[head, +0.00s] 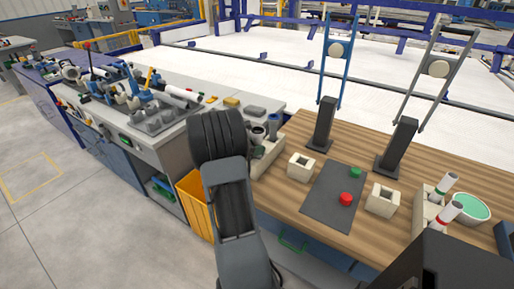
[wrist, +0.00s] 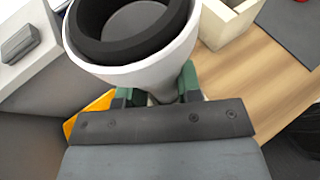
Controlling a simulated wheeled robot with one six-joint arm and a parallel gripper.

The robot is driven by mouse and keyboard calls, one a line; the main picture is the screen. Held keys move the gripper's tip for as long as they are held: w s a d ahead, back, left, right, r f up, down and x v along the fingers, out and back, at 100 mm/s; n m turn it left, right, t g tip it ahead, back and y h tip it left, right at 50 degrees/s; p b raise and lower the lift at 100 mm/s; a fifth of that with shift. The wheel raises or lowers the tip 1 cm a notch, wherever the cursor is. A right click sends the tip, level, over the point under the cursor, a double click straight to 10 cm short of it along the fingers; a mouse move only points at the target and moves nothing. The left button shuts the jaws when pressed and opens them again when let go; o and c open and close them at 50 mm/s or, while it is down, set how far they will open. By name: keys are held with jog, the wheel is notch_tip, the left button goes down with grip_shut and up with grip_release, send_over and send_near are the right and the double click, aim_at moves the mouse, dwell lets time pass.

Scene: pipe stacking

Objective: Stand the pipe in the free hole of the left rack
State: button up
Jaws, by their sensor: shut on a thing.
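In the wrist view my gripper (wrist: 160,92) has its green fingers shut on the narrow part of a pipe (wrist: 155,76). The pipe has a wide white flared end with a dark ring inside, facing the camera. Its lower end is hidden. In the head view my arm covers the gripper. The cream left rack (head: 267,158) is just right of my arm and partly hidden by it. A blue-grey pipe (head: 273,123) stands at the rack's far end. A dark-mouthed flared piece (head: 257,135) shows beside it; I cannot tell whether it is the held pipe. The free hole is not visible.
Two cream square blocks (head: 300,166) (head: 383,200) flank a dark mat (head: 325,195) with a green and a red button. The right rack (head: 428,213) holds white, red-banded pipes. Two black posts (head: 324,125) (head: 398,147) stand behind. A yellow bin (head: 192,203) is left.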

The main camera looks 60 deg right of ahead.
jog(key=shift+f, duration=0.15)
jog(key=o, duration=1)
jog(key=shift+a, duration=0.1)
jog(key=b+v, duration=0.1)
jog(key=v, duration=1.2)
jog(key=shift+w+a+r, duration=0.2)
jog(key=shift+a, duration=0.05)
